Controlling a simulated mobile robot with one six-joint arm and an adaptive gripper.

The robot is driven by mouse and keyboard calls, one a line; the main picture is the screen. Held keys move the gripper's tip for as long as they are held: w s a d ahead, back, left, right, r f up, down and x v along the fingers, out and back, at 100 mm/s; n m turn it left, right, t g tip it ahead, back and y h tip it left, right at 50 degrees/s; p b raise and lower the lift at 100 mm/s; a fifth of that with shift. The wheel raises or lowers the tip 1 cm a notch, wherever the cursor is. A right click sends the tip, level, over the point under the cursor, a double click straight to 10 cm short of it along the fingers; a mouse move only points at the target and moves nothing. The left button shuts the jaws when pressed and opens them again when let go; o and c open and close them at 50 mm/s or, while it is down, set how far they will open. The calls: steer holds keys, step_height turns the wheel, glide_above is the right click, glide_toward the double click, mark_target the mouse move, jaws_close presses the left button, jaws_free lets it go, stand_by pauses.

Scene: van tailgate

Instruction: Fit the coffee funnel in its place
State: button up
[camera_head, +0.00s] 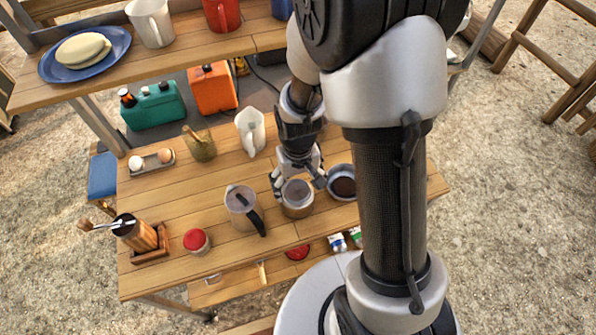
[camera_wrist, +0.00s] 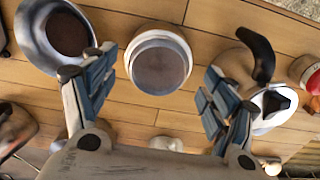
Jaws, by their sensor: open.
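A round metal pot base (camera_head: 297,203) stands upright on the wooden table. In the wrist view a pale round rim (camera_wrist: 158,90) sits level on it, with a flat brownish inside; it looks like the coffee funnel in the base's mouth, but I cannot tell how deep it sits. My gripper (camera_head: 298,180) is open just above and behind the base. In the wrist view the fingers (camera_wrist: 155,85) are spread on either side of the rim, apart from it. The metal pot top (camera_head: 238,199) with a black handle stands to the left.
A bowl of dark ground coffee (camera_head: 342,185) stands close on the right. A red-lidded jar (camera_head: 196,241), a white jug (camera_head: 250,130) and a jar with a spoon (camera_head: 199,145) stand around. A shelf (camera_head: 190,52) overhangs the back. The table's front middle is clear.

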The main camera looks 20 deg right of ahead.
step_height(320, 180, up, 10)
steer(key=shift+r, duration=0.25)
stand_by(0.6)
steer(key=s+r+t, duration=0.4)
steer(key=s+r, duration=1)
steer(key=r, duration=0.1)
steer(key=shift+r+t, duration=0.15)
steer(key=shift+t, duration=0.15)
